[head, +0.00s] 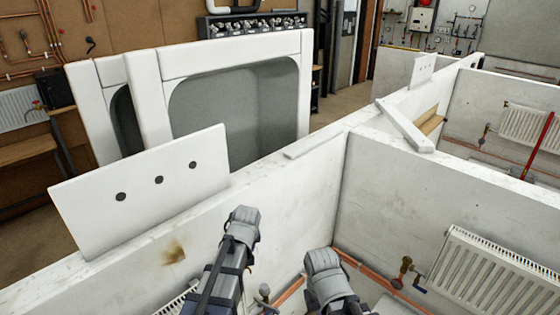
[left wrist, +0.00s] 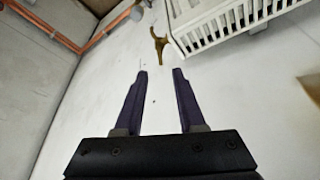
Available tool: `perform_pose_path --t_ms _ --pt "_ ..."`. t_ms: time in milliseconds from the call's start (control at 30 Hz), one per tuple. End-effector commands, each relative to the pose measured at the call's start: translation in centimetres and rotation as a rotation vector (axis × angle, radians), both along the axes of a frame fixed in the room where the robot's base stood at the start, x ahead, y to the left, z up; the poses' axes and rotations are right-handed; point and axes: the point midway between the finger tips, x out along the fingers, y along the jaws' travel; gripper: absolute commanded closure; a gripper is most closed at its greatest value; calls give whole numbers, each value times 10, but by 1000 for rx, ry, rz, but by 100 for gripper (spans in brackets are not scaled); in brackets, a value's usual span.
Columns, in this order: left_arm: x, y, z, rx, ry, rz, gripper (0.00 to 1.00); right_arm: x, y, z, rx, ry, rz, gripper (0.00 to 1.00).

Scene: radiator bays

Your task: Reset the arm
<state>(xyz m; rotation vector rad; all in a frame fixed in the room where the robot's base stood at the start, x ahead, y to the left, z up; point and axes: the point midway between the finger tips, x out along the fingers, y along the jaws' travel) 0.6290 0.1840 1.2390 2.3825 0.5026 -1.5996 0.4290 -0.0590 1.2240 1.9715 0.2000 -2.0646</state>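My left gripper (left wrist: 160,73) shows in the left wrist view. Its two dark fingers are apart with nothing between them. Beyond the fingertips are a pale surface, a brass valve (left wrist: 159,45) and a white radiator (left wrist: 230,22); the fingers look apart from them. In the head view both my arms come in from the bottom, inside the bay, and only grey arm links show. Neither gripper's fingers can be seen there. My right gripper is in no view.
White partition walls (head: 290,195) surround the bay. A white panel with three dark holes (head: 140,190) stands at the left wall. A copper pipe also crosses the left wrist view (left wrist: 105,30).

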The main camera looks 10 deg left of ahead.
Motion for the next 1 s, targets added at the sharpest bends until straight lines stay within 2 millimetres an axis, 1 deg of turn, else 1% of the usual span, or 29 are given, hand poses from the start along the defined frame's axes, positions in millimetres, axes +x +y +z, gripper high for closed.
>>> perform_pose_path --t_ms 67,167,300,367,400,500,600,700,800,900,1000 --pt "-7 -6 -15 2 14 -22 61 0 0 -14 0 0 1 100" --pt "-25 -23 -46 11 57 -86 61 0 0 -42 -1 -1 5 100" --pt "-64 -53 -101 30 150 -224 61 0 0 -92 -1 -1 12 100" --pt "-82 -65 -123 37 192 -287 61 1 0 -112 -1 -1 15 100" --pt "-94 -73 -137 41 219 -331 61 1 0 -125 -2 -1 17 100" --pt "-123 -90 -171 52 286 -435 61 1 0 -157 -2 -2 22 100" --pt "-150 -104 -198 62 346 -531 61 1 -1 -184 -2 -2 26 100" --pt "-172 -113 -219 68 395 -610 61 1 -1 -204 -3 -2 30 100" --pt "-187 -119 -232 72 431 -665 61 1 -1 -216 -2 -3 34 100" --pt "-196 -123 -238 75 451 -700 61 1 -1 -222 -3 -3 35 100" --pt "-199 -124 -239 76 461 -714 61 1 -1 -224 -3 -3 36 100"
